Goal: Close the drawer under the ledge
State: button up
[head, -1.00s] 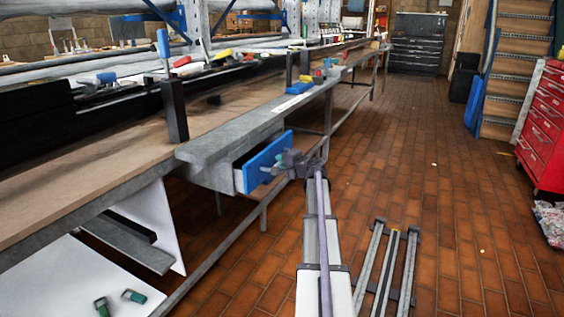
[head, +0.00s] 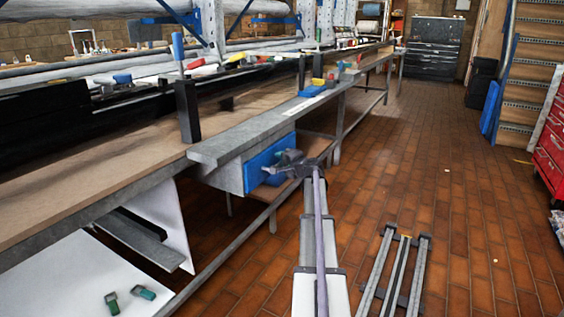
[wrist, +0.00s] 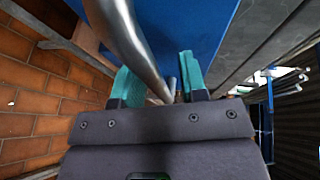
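The drawer has a blue front (head: 264,166) and sits under the grey ledge (head: 230,143). In the head view no open drawer interior shows, and the front is close against the housing; any small remaining gap is too small to tell. My gripper (head: 275,174) is at the drawer front. In the wrist view the blue front (wrist: 215,20) fills the upper middle, and the curved metal handle (wrist: 133,40) runs down between the teal fingertips of my gripper (wrist: 158,80). The fingers stand apart on either side of the bar, with no clear grip on it.
A workbench (head: 90,185) with tools runs along the left. A black post (head: 187,110) stands on it near the ledge. A metal rack (head: 395,270) lies on the brick floor to the right. The floor (head: 430,160) is mostly clear; a red cabinet (head: 550,155) stands at the far right.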

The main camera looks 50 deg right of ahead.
jog(key=p+v, duration=0.2)
jog(key=v, duration=0.8)
jog(key=shift+s, duration=0.4)
jog(key=shift+r, duration=0.1)
